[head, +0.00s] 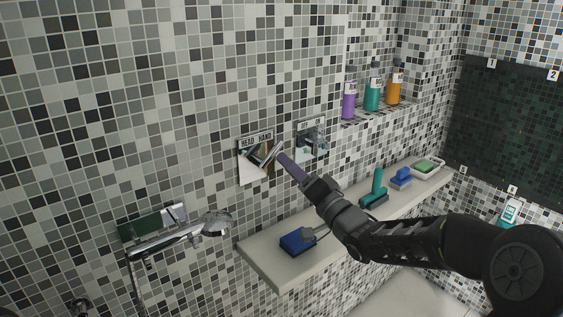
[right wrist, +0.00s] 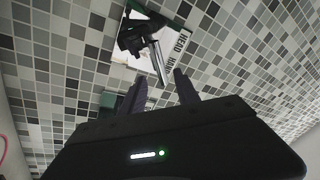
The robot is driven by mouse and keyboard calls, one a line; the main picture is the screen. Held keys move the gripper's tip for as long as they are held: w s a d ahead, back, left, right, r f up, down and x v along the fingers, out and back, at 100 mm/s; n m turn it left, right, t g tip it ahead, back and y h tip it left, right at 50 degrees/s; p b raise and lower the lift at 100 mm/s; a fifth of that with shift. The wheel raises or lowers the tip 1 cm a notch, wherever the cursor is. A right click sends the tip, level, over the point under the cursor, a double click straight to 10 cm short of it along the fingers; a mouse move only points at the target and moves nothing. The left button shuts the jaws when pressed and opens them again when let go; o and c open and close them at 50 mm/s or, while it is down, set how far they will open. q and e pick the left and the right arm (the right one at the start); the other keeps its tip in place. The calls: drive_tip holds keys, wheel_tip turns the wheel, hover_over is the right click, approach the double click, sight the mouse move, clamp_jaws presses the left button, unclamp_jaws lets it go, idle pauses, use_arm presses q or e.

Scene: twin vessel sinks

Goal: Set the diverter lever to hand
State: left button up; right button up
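The diverter plate (head: 250,173) is a pale panel on the tiled wall, marked HEAD and HAND along its top. It also shows in the right wrist view (right wrist: 176,22). The diverter lever (right wrist: 157,60) is a dark hub with a slim metal handle sticking out. My right gripper (head: 282,158) is close in front of the plate, on its right side. In the right wrist view its two purple fingers (right wrist: 160,77) stand apart, with the handle's end at the gap between them. Contact cannot be made out. My left gripper is not in view.
A second plate (head: 306,152) with a knob is just right. A shelf (head: 362,117) holds purple, teal and orange bottles. A hand shower (head: 205,226) hangs lower left.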

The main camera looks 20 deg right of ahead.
drive_tip(key=v, duration=0.3)
idle(0.4)
